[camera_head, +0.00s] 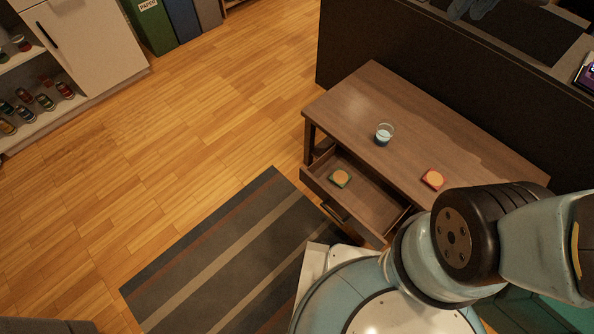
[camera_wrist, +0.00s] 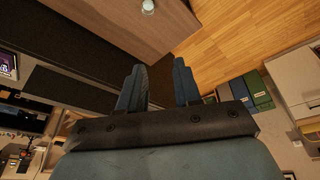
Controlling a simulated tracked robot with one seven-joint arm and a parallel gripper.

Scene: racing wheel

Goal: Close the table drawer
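The brown wooden table (camera_head: 350,105) stands right of centre in the head view. Its drawer (camera_head: 375,205) is pulled out towards the lower left, with its inside exposed. A green-edged square coaster (camera_head: 340,178) lies in the drawer. My arm covers the area beyond the drawer's right end in the head view. My gripper (camera_wrist: 159,75) shows in the wrist view with its two dark fingers apart and nothing between them. The tabletop (camera_wrist: 120,25) shows beyond the fingers; the drawer cannot be made out there.
A glass (camera_head: 384,134) and a red-edged coaster (camera_head: 432,179) stand on the tabletop. A striped rug (camera_head: 215,262) lies in front of the drawer. A dark partition (camera_head: 450,80) stands behind the table. The wooden floor (camera_head: 190,140) to the left is clear.

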